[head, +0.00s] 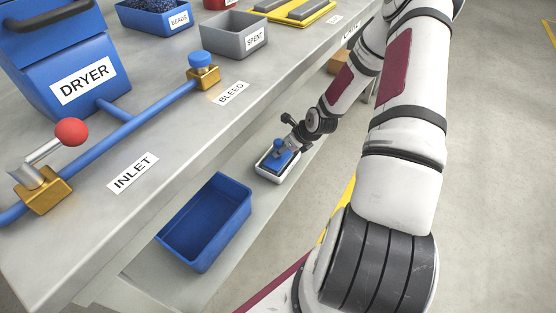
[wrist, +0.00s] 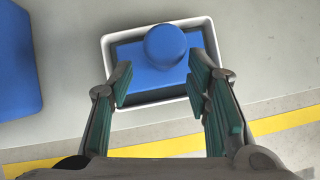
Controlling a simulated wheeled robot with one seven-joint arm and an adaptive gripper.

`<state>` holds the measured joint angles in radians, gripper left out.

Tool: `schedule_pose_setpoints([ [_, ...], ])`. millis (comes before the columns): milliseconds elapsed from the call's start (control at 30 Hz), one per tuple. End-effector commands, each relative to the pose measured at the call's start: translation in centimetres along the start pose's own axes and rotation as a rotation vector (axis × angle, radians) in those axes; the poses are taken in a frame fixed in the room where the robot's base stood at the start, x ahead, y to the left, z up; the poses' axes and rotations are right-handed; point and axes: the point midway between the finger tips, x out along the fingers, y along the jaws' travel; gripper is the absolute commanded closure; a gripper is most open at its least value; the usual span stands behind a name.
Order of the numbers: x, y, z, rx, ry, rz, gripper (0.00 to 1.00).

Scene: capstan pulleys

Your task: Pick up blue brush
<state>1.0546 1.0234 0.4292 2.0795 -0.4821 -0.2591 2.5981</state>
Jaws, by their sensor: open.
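The blue brush (head: 279,155) has a round knob on a flat blue block. It sits in a small white tray (head: 264,172) on the lower shelf. In the wrist view the brush knob (wrist: 166,46) is at the top centre, with the white tray's rim (wrist: 107,55) around the block. My gripper (wrist: 161,86) is open, its green-padded fingers spread to the left and right of the brush in the picture. Nothing is between the pads. In the head view my gripper (head: 290,145) is over the tray and hides part of it.
An empty blue bin (head: 205,220) stands on the shelf next to the tray; its edge shows in the wrist view (wrist: 15,70). The bench top (head: 175,165) overhangs the shelf and carries the dryer (head: 75,70), blue pipe, valves and a grey SPENT bin (head: 235,35).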

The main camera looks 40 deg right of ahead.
Motion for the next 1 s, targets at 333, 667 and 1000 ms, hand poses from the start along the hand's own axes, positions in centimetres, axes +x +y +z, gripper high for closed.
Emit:
schedule_pose_setpoints([
  [333, 4.4, -0.3, 0.6, -0.001, 0.002, 0.002, 0.55],
  [667, 4.7, -0.4, 0.7, 0.0, 0.001, 0.001, 0.58],
  [1000, 4.7, -0.4, 0.7, 0.0, 0.0, 0.001, 1.0],
])
